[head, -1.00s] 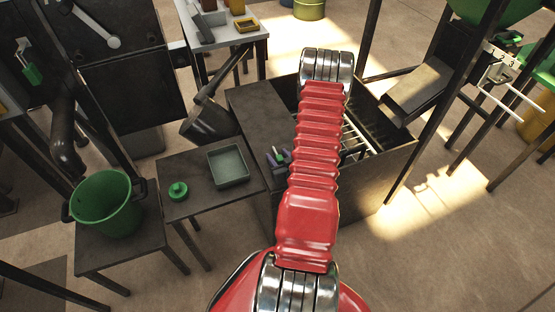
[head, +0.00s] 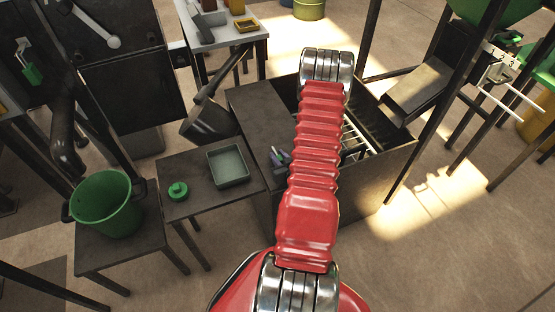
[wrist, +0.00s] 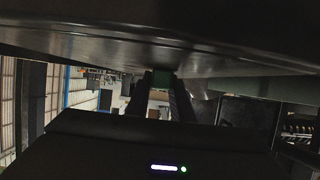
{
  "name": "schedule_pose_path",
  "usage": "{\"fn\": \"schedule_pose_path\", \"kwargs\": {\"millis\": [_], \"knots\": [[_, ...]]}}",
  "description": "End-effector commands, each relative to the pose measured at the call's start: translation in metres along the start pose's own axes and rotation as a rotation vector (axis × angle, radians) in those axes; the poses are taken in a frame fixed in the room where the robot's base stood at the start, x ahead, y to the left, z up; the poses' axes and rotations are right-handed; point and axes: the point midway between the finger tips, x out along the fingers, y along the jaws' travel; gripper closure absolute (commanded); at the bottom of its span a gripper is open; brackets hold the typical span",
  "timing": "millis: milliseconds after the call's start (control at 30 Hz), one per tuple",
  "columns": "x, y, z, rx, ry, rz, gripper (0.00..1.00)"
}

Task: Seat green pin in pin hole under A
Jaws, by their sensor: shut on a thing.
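My gripper (wrist: 165,95) shows in the wrist view as two dark fingers, shut on a small dark green thing, the green pin (wrist: 161,81). Only a dim green patch of the pin shows between the fingertips, close below a broad dark surface (wrist: 110,45). I cannot make out the pin hole or a letter A, and cannot tell whether the pin touches that surface. In the head view my red arm hides the gripper and the pin.
A low table (head: 190,205) holds a grey-green tray (head: 228,165) and a green lidded piece (head: 178,191). A green bucket (head: 105,205) stands at left. Open floor lies at right.

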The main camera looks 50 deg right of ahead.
Motion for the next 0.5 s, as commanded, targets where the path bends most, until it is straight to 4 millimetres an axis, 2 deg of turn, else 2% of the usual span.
{"fn": "schedule_pose_path", "kwargs": {"millis": [500], "knots": [[-0.0019, 0.0002, -0.0056, -0.001, 0.001, 0.0, 1.0]]}}
